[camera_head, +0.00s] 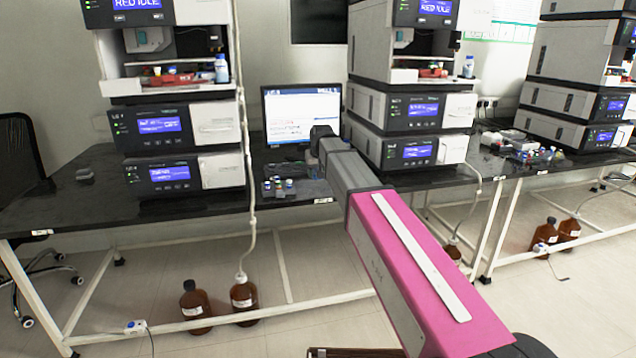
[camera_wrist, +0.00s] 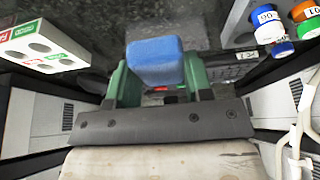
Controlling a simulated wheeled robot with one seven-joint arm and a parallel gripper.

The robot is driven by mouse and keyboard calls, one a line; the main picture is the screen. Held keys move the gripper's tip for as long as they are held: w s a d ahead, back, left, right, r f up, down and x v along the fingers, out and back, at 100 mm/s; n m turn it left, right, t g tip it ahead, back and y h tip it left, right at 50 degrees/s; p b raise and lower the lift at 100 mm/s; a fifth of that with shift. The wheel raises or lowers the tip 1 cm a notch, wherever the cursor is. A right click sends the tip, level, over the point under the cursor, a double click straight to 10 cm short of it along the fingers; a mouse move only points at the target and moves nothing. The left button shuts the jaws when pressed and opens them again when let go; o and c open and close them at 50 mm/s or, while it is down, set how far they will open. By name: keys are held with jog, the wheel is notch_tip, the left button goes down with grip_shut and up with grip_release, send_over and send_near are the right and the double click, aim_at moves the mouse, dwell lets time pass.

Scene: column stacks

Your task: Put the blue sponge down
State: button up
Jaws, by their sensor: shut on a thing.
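The blue sponge (camera_wrist: 155,62) shows in the wrist view as a rounded blue block. My gripper (camera_wrist: 157,80) has green fingers on either side of it and is shut on it. The dark bench top (camera_wrist: 80,80) shows behind and around the sponge. I cannot tell for sure whether the sponge touches the bench. In the head view my arm reaches toward the bench between two instrument stacks, and the gripper and sponge are hidden behind it.
The left stack (camera_head: 165,175) and middle stack (camera_head: 410,150) flank a monitor (camera_head: 301,115). A white holder with round holes (camera_wrist: 40,45) is at the wrist view's upper left. Capped bottles (camera_wrist: 270,30) are at its upper right. The bench's left end (camera_head: 60,205) is mostly clear.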

aim_at(318, 188)
jog(key=shift+w+d+f, duration=0.15)
jog(key=shift+w+f, duration=0.45)
jog(key=shift+w, duration=0.25)
jog(key=shift+f, duration=1.9)
jog(key=shift+f, duration=0.1)
jog(key=o, duration=0.8)
jog(key=shift+o, duration=0.2)
jog(key=v, duration=1.2)
jog(key=s+d+f+m+g, duration=0.1)
jog(key=s+d+f, duration=0.6)
jog(key=s+f, duration=0.2)
jog(key=s+d+f+m+g, duration=0.1)
jog(key=s+d+f, duration=0.6)
jog(key=s+f, duration=0.3)
jog(key=s+d+f+m+g+h, duration=0.1)
jog(key=s+d+f+g, duration=0.1)
jog(key=s+d+f, duration=0.6)
notch_tip(318, 188, down, 6)
jog(key=shift+s+r, duration=0.1)
jog(key=shift+s, duration=0.95)
